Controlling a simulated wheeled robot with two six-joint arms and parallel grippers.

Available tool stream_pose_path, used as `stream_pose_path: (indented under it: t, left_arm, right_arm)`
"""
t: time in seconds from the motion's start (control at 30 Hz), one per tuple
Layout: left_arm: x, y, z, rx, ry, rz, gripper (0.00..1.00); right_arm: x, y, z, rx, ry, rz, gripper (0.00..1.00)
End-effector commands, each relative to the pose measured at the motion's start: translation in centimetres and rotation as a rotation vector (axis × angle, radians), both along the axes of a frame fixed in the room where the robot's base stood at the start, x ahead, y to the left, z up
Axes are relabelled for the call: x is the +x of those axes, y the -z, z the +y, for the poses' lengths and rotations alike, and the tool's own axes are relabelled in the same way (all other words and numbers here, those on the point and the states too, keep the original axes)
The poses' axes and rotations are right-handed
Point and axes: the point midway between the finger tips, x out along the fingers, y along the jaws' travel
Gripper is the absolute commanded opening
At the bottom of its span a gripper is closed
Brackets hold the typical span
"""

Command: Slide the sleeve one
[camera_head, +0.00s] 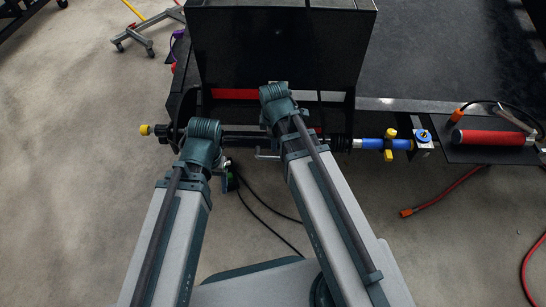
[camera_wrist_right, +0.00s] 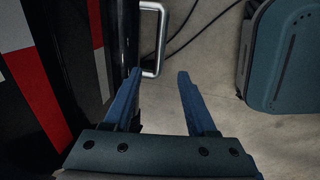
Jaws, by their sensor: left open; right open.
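A long dark bar (camera_head: 245,136) runs across the trailer's edge in the head view. A blue sleeve-like section (camera_head: 372,144) sits at its right, beside a yellow piece (camera_head: 390,145). A yellow knob (camera_head: 145,130) is at its left end. My left gripper (camera_head: 178,134) is at the bar's left part, open, its fingers mostly hidden by the wrist. My right gripper is hidden in the head view; in the right wrist view (camera_wrist_right: 159,74) it is open and empty, with a silver U-shaped handle (camera_wrist_right: 160,40) just beyond its fingertips. I cannot tell if they touch.
A black box (camera_head: 280,45) rises behind the bar. A dark shelf at right holds a red cylinder (camera_head: 490,137). A blue-topped fitting (camera_head: 423,136) stands left of it. Black cables and a red hose (camera_head: 440,195) lie on the floor. Open floor lies at left.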

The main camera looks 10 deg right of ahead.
Motion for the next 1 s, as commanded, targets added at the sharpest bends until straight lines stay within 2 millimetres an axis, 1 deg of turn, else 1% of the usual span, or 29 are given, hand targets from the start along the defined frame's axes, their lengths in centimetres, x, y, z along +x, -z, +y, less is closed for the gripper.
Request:
stream_pose_path:
  t: [0.03,0.7,0.83,1.0]
  left_arm:
    - [0.0,1.1,0.0,0.001,0.000,0.000,0.76]
    - [0.1,10.4,-0.1,-0.004,0.014,-0.002,0.76]
    - [0.1,11.7,-0.1,-0.004,0.012,-0.003,0.76]
    - [0.1,12.3,-0.1,-0.005,0.011,-0.002,0.76]
  right_arm:
    - [0.1,1.1,0.0,0.000,0.000,0.000,0.57]
    - [1.8,10.3,-0.5,0.000,0.001,0.000,0.57]
    - [2.1,11.7,-0.5,0.000,0.001,0.000,0.57]
    - [2.2,12.3,-0.6,0.000,0.001,0.000,0.57]
